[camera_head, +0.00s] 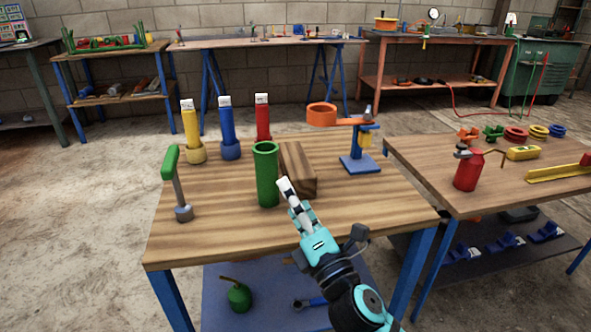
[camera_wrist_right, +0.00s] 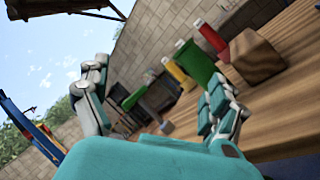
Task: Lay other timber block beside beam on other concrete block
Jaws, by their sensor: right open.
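A brown timber block (camera_head: 298,166) stands on the wooden table behind the green tube, which covers part of its left side. It also shows in the right wrist view (camera_wrist_right: 256,57) at the upper right. My right gripper (camera_head: 287,192) is just in front of the block, over the table, near the tube's right side. In the right wrist view its fingers (camera_wrist_right: 156,75) are spread apart with nothing between them. From the head view I cannot tell whether a finger touches the block. I cannot make out a beam or a concrete block. My left gripper is not in view.
The green tube (camera_head: 266,174) stands close by. Yellow (camera_head: 191,130), blue (camera_head: 228,133) and red (camera_head: 262,118) bottle-like pieces stand behind. A green-handled tool (camera_head: 177,183) is at left, a blue stand with an orange ring (camera_head: 361,146) at right.

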